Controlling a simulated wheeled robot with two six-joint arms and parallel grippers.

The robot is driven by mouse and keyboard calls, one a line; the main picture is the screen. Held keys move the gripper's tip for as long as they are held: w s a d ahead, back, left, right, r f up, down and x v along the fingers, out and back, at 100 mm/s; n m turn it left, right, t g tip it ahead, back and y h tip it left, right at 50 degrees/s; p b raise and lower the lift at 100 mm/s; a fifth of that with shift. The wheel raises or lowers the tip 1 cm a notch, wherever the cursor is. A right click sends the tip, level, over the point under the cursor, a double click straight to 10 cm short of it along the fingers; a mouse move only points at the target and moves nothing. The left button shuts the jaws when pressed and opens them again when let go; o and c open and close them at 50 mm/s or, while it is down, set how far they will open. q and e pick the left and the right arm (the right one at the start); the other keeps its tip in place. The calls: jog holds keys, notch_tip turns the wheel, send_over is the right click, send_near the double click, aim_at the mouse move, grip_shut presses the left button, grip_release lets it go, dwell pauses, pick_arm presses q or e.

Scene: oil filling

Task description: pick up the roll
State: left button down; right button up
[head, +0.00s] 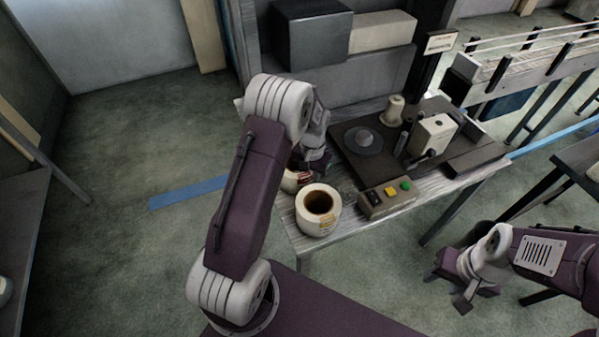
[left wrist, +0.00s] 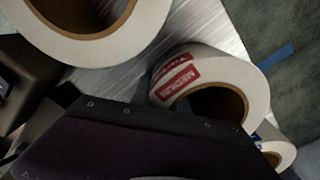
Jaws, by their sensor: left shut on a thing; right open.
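A white paper roll with a red label (head: 291,181) is at the table's left edge in the head view, partly hidden by my left arm. In the left wrist view this roll (left wrist: 190,76) lies tilted against the dark body of my gripper, its brown core facing down and right. My left gripper (head: 316,166) is beside it and shut on it; the fingertips are mostly hidden. A second white roll (head: 318,207) stands upright on the table's near corner, apart from the gripper. It also shows in the left wrist view (left wrist: 143,24). My right gripper (head: 466,289) is open and empty, away from the table.
A smaller roll (left wrist: 284,151) shows at the lower right in the left wrist view. A button box (head: 386,199) and a dark machine base (head: 376,167) stand close to the right of the rolls.

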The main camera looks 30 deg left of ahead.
pick_arm(q)
jog(key=shift+r, duration=0.15)
jog(key=shift+w+r, duration=0.1)
jog(key=shift+r, duration=0.25)
jog(key=r, duration=0.3)
jog(key=shift+w+d+r, duration=0.2)
jog(key=shift+d+r, duration=0.1)
jog(key=w+d+r, duration=0.5)
jog(key=d+r, duration=0.1)
jog(key=d, duration=0.3)
jog(key=shift+w+d+r+p, duration=0.25)
jog(key=shift+w+p, duration=0.1)
jog(key=shift+p, duration=0.1)
jog(key=shift+a, duration=0.1)
